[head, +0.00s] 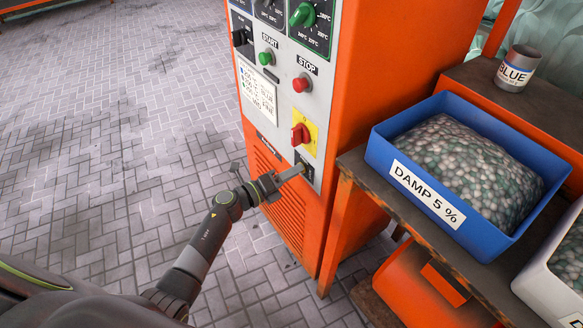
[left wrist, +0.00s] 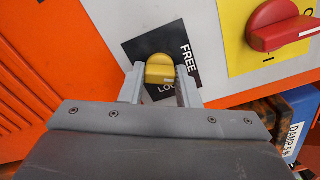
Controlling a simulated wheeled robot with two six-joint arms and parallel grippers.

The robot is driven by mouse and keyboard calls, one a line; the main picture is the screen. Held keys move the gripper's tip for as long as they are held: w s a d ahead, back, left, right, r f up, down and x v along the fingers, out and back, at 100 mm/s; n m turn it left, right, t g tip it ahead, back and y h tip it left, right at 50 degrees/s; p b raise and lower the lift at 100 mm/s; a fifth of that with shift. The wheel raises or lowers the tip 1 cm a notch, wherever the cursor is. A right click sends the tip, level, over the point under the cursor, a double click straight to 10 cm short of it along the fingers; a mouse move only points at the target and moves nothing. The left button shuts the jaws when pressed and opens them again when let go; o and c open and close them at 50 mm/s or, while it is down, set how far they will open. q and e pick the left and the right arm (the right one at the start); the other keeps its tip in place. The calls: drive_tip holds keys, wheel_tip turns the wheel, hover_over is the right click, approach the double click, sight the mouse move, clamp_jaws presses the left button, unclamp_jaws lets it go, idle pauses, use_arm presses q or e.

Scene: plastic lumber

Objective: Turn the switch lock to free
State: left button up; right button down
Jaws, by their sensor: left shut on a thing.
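The switch lock is a black plate with a yellow knob (left wrist: 160,68), low on the orange machine's grey panel. In the left wrist view the white word FREE shows beside the knob, and a second word is partly hidden by the knob and a finger. My left gripper (head: 297,171) reaches the panel below the red-and-yellow rotary switch. In the left wrist view its fingers (left wrist: 160,84) stand on both sides of the yellow knob and are shut on it. In the head view the gripper covers much of the plate (head: 306,170). My right gripper is not in view.
Above the lock are a red rotary switch (head: 300,134) on yellow, a red STOP button (head: 301,84) and a green START button (head: 266,58). At right, a bench holds a blue bin (head: 388,150) of pellets and a cup (head: 516,68). The paved floor at left is clear.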

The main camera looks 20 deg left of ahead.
use_arm(q)
drive_tip(key=shift+n+p, duration=1.8)
drive_tip(key=shift+n, duration=0.9)
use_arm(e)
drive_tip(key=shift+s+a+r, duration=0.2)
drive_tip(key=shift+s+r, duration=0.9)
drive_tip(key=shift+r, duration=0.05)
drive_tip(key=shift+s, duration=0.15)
use_arm(q)
drive_tip(key=o, duration=1)
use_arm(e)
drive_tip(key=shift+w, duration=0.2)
use_arm(q)
drive_tip(key=v, duration=1.7)
drive_tip(key=shift+s+a+b, duration=0.2)
drive_tip(key=shift+b, duration=0.1)
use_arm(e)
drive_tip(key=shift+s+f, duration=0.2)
